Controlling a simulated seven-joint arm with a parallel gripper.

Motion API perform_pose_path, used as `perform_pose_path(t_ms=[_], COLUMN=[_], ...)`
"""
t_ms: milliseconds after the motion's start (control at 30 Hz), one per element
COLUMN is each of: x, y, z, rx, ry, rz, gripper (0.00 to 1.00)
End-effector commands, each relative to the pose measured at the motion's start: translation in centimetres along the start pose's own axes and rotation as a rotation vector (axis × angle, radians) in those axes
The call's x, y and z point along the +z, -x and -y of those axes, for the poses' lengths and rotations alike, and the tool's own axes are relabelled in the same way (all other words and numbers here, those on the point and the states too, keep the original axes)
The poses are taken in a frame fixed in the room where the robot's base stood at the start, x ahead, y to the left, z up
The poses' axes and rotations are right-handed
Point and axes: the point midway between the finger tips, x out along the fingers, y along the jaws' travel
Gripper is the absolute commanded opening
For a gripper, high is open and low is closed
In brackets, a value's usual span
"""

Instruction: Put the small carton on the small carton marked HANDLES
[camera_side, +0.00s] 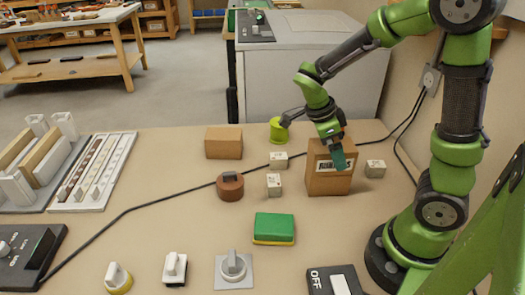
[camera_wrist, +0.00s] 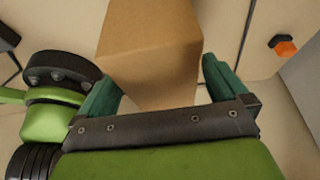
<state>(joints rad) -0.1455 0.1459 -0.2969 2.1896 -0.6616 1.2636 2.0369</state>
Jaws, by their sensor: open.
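A brown carton (camera_side: 318,183) with dark lettering on its front stands right of the middle of the bench. The lettering is partly hidden by my gripper and I cannot read it. My gripper (camera_side: 338,158) is open, with a teal finger in front of this carton's face. In the wrist view a plain brown carton (camera_wrist: 150,45) lies between the two spread teal fingers of my gripper (camera_wrist: 160,90); I cannot tell whether they touch it. A second, plain brown carton (camera_side: 223,143) sits to the left, apart from my gripper.
Small white blocks (camera_side: 279,161) (camera_side: 274,185) (camera_side: 375,168) stand around the lettered carton. A brown round knob (camera_side: 230,187), a green box (camera_side: 274,228) and a yellow-green round piece (camera_side: 279,131) are near. A black cable (camera_side: 130,212) crosses the bench. Switches line the front.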

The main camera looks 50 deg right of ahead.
Motion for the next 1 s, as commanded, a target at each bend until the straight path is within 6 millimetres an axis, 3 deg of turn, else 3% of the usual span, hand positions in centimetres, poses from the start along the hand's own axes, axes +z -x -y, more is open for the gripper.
perform_pose_path(t_ms=[167, 600, 767, 867, 1000], x=[0.0, 0.0, -0.1, -0.1, -0.1], y=[1.7, 10.5, 12.0, 12.3, 12.6], z=[0.1, 0.1, 0.0, -0.5, -2.4], rx=[-0.004, -0.003, -0.002, -0.008, -0.073], ry=[0.000, 0.000, 0.005, 0.078, 0.395], rz=[0.004, 0.002, 0.004, 0.040, 0.187], gripper=[1.00, 1.00, 1.00, 1.00, 1.00])
